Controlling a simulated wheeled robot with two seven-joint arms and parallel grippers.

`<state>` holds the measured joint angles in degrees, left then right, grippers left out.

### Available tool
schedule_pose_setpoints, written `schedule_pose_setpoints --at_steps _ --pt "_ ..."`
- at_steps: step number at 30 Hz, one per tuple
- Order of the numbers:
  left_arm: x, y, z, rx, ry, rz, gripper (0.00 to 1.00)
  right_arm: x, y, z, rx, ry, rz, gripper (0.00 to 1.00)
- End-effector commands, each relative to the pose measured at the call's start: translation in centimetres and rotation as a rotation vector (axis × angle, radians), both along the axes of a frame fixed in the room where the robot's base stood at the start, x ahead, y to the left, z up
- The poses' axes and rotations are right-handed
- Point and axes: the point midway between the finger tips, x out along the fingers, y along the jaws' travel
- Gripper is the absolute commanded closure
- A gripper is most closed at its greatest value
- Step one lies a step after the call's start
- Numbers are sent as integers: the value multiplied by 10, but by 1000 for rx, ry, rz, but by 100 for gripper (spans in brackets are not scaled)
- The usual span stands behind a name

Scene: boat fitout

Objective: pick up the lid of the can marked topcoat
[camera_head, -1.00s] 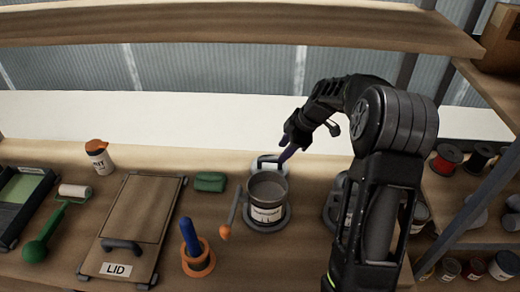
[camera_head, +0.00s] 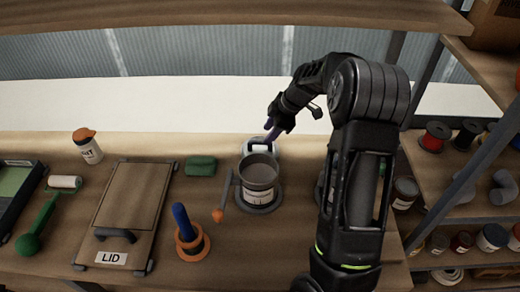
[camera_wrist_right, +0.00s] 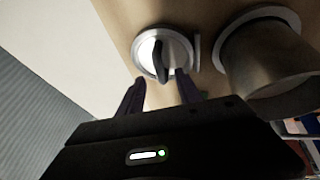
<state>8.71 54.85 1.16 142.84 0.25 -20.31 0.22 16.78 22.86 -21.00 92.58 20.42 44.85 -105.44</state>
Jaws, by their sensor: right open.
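An open grey can (camera_head: 258,180) with a white label stands on the bench; its label is too small to read surely. Right behind it lies a round metal lid (camera_head: 262,147) with a bar handle, partly covered by my gripper. In the right wrist view the lid (camera_wrist_right: 148,62) is a shiny disc with a dark handle across it, and the can (camera_wrist_right: 268,62) is beside it. My right gripper (camera_head: 270,136) has its purple fingers at the lid; in the wrist view the open fingers (camera_wrist_right: 158,88) are apart, one each side below the handle, with nothing between them. My left gripper is out of view.
A stirrer with an orange end (camera_head: 219,213) lies left of the can. Another item is partly hidden behind my right arm.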

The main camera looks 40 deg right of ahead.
Motion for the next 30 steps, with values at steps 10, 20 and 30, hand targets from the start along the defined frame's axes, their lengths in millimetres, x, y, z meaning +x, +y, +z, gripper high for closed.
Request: schedule_pose_setpoints --at_steps 10,20,30 --pt "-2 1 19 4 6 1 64 13 8 -25 1 5 1 58" --pt "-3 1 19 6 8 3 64 21 11 -47 0 0 1 58" --pt "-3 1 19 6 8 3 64 21 11 -46 0 0 0 58"
